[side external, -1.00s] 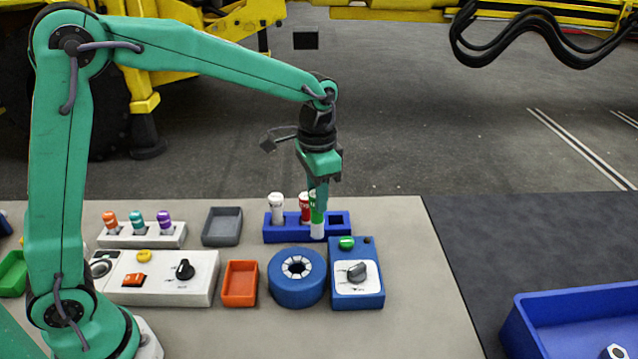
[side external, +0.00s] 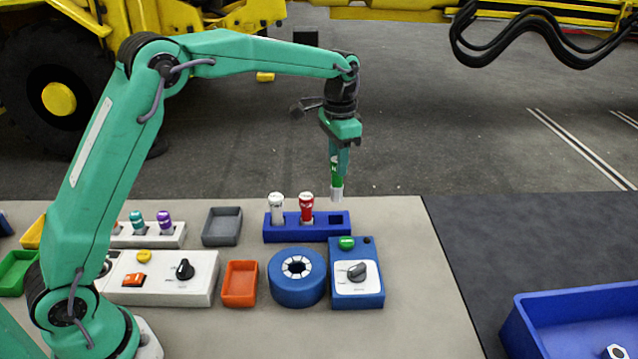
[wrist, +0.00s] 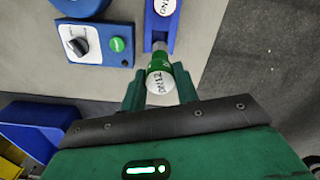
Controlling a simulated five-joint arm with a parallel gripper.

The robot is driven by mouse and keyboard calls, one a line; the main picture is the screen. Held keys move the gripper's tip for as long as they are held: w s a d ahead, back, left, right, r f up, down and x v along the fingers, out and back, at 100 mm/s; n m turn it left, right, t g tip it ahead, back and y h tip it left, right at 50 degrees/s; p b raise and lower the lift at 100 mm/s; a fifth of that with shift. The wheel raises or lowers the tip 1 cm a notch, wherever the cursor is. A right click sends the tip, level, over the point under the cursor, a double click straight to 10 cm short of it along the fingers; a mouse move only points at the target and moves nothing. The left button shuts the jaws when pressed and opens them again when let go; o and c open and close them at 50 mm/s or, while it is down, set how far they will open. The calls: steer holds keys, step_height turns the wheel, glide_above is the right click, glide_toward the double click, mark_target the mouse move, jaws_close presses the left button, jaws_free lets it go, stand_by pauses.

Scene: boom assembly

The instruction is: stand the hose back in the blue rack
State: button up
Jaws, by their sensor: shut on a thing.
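The hose is a short green and white cylinder (side external: 337,184), hanging about upright from my gripper (side external: 338,162). My gripper is shut on its upper part, and its lower white end is clear of the rack. In the wrist view the hose (wrist: 160,82) sits between my fingers (wrist: 160,92), its round end lettered DN12. The blue rack (side external: 290,235) stands below and a little left of the hose. It holds a white-topped piece (side external: 277,207) and a red one (side external: 306,206); a dark slot shows at its right end. In the wrist view the rack (wrist: 153,38) lies just beyond the hose.
In front of the rack are a blue round holder (side external: 297,290) and a blue control box (side external: 357,292) with a knob and green button. A grey tray (side external: 222,227) and an orange tray (side external: 240,285) stand left. The mat right of the rack is clear.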

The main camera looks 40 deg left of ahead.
mark_target(336, 194)
steer(key=shift+f, duration=0.1)
steer(key=shift+f, duration=2.3)
steer(key=shift+f, duration=2.45)
stand_by(1.0)
steer(key=o, duration=1.1)
steer(key=shift+c, duration=0.2)
steer(key=shift+r, duration=0.1)
steer(key=shift+r, duration=3.45)
steer(key=shift+s, duration=0.1)
